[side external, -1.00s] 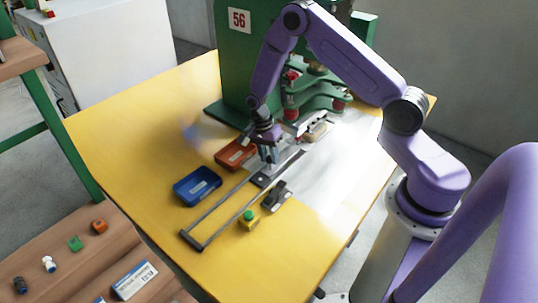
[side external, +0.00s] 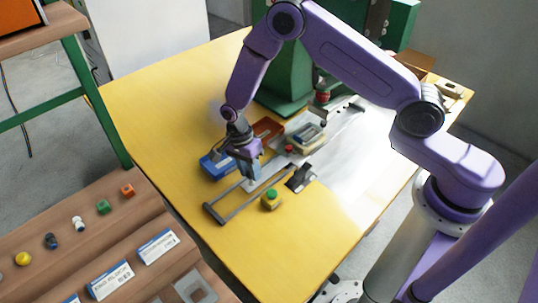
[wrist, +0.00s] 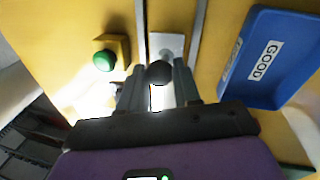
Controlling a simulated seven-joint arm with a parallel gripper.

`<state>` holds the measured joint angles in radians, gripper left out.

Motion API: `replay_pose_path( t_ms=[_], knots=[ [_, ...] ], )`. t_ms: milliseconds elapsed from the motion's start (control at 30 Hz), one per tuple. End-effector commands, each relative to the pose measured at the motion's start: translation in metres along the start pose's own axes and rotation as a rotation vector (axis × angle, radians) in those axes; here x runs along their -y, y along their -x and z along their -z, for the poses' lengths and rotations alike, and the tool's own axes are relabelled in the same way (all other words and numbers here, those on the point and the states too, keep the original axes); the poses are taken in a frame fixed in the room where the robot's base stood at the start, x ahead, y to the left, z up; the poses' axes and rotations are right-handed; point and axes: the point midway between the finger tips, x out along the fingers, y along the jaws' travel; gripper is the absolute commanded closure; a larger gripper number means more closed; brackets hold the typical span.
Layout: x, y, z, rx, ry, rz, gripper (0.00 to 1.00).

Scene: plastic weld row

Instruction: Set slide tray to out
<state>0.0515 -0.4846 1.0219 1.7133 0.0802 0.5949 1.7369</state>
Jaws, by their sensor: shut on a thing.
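The slide tray (side external: 306,138) sits on two grey rails (side external: 236,188) and carries a pale part with a dark middle. Its near end shows as a light plate (wrist: 168,44) between the rails in the wrist view. My gripper (side external: 251,177) is low over the rails, beside the blue bin. In the wrist view the fingers of my gripper (wrist: 159,88) are shut on the round black knob (wrist: 160,71) of the tray. The knob is hidden by the gripper in the side view. Some rail remains between my gripper and the end bar (side external: 233,214).
A blue bin marked GOOD (wrist: 268,58) is close to the rails, with a red bin (side external: 267,129) behind it. A green button on a yellow box (side external: 271,200) and a black block (side external: 300,178) stand on the other side. The green press (side external: 285,85) is behind.

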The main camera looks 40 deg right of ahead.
Motion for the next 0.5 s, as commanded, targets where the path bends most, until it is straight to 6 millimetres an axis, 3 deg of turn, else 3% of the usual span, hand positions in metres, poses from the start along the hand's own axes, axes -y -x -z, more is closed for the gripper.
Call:
replay_pose_path(
  t_ms=[33, 200, 500],
  knots=[
    [0.003, 0.001, -0.016, 0.0, 0.006, 0.0, 1.0],
    [0.01, 0.003, -0.053, 0.0, 0.004, 0.0, 1.0],
    [0.018, 0.004, -0.094, 0.001, 0.002, -0.001, 1.0]
  ],
)
